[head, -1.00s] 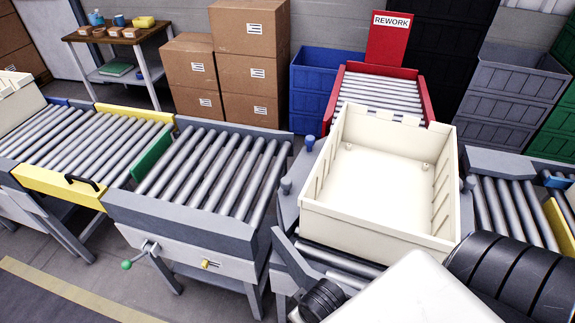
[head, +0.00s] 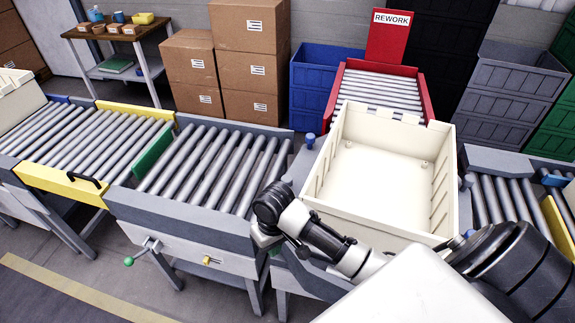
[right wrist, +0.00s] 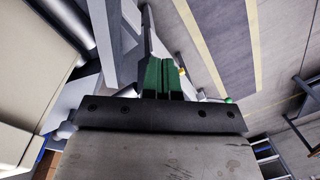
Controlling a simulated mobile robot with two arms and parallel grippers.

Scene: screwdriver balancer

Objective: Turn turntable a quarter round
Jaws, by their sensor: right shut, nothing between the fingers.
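The grey turntable (head: 299,168) sits at the centre right with a large empty cream tote (head: 383,225) on it, hiding most of its top. A blue knob (head: 310,141) stands at its back left corner. My right arm reaches in front of the tote and covers the turntable's front left. My right gripper (head: 267,247) is low beside that side, mostly hidden by my wrist. In the right wrist view its green fingers (right wrist: 163,79) are together with nothing between them. Whether they touch the turntable I cannot tell. My left gripper is out of view.
A roller conveyor (head: 212,170) stands left of the turntable, with a green gate (head: 152,155) and a yellow-sided conveyor (head: 90,150) beyond. A red rework conveyor (head: 380,92) lies behind the tote. Another conveyor (head: 505,200) is to the right. Floor is clear at front left.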

